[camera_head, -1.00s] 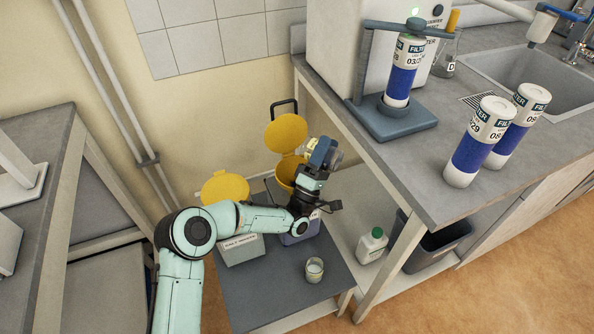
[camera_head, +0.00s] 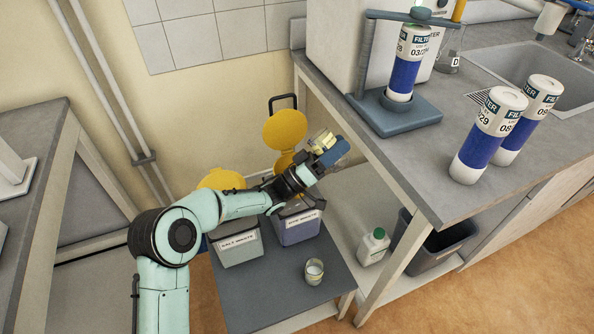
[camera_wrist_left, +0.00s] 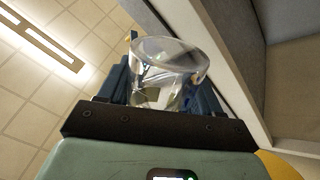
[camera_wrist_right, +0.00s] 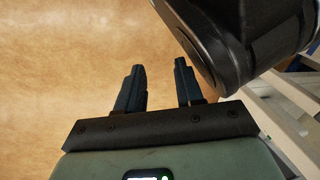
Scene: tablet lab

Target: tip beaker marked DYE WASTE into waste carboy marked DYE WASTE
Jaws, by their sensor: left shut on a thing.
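My left gripper (camera_head: 328,150) is shut on a clear glass beaker (camera_wrist_left: 168,65), above and right of the waste carboys. In the head view the beaker (camera_head: 320,140) is partly hidden by the fingers, and its marking cannot be read. In the left wrist view it looks clear, with no coloured liquid to be seen. The carboy marked DYE WASTE (camera_head: 297,232) stands on the low grey stand with its yellow lid (camera_head: 285,130) swung up. My forearm hides much of its mouth. My right gripper (camera_wrist_right: 160,90) is open and empty, over bare floor.
A carboy marked SALT WASTE (camera_head: 238,250) stands left of the dye one. A small beaker (camera_head: 314,271) with pale contents is on the stand's front. The bench edge (camera_head: 370,150) is close right of my left gripper. A white bottle (camera_head: 373,247) stands below it.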

